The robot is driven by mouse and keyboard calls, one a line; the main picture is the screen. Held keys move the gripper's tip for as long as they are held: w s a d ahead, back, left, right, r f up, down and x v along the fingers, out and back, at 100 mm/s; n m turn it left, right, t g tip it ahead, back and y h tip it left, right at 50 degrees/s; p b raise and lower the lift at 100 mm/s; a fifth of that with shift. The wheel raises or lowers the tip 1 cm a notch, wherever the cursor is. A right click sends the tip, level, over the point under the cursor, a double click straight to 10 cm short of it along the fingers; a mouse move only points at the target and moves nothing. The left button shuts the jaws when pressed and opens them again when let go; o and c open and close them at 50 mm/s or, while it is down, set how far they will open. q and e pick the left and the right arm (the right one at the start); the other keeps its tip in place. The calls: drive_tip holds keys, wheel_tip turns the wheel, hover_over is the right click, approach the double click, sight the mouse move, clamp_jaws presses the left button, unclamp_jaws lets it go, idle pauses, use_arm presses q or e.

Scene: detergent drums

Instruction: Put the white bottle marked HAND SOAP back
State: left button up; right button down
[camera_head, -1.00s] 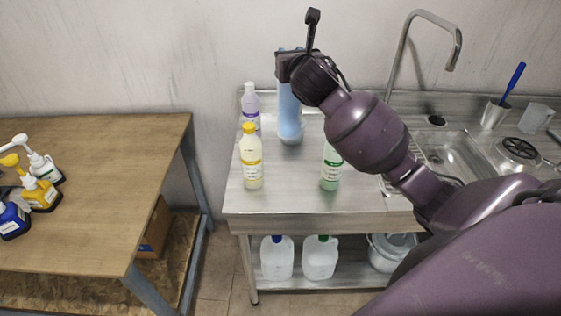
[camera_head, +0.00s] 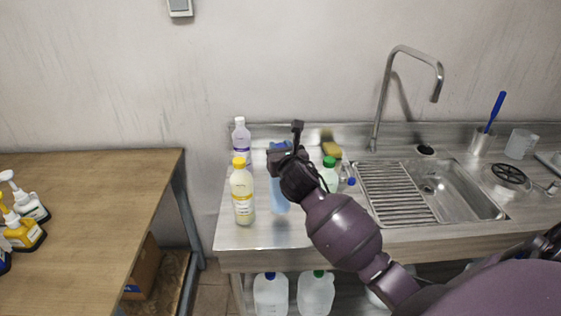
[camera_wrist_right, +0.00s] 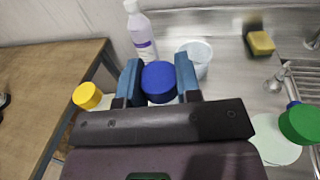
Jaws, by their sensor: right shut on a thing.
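A white pump bottle (camera_head: 28,203) stands on the wooden table at the far left in the head view; its label is too small to read. My right gripper (camera_head: 281,158) is over the left part of the steel counter. It is shut on a light blue bottle (camera_head: 279,196), whose dark blue cap (camera_wrist_right: 159,82) shows between the blue fingers in the right wrist view. The bottle is upright, beside the yellow-capped bottle (camera_head: 242,195). I cannot tell whether its base touches the counter. My left gripper is not in view.
A purple-labelled bottle (camera_head: 241,141) and a green-capped bottle (camera_head: 328,173) stand close by. A clear cup (camera_wrist_right: 199,58) and a sponge (camera_head: 331,150) are behind. The sink (camera_head: 450,188) is right. A yellow pump bottle (camera_head: 22,234) is on the wooden table (camera_head: 110,205).

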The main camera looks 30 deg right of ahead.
drive_tip(key=shift+f, duration=1.75)
drive_tip(key=c, duration=0.8)
unclamp_jaws()
drive_tip(key=shift+f, duration=0.2)
drive_tip(key=v, duration=1.2)
drive_tip(key=s+a+f+m+g+y, duration=0.2)
drive_tip(key=s+a+f+m, duration=0.1)
drive_tip(key=s+f+m, duration=0.6)
drive_tip(key=s+a+f+m+g+y, duration=0.2)
drive_tip(key=s+f+m, duration=0.7)
drive_tip(key=f+m, duration=0.6)
drive_tip(key=a+m+y, duration=0.1)
drive_tip(key=m, duration=0.6)
drive_tip(key=shift+s+a+g+b, duration=0.25)
drive_tip(key=shift+g+b, duration=0.05)
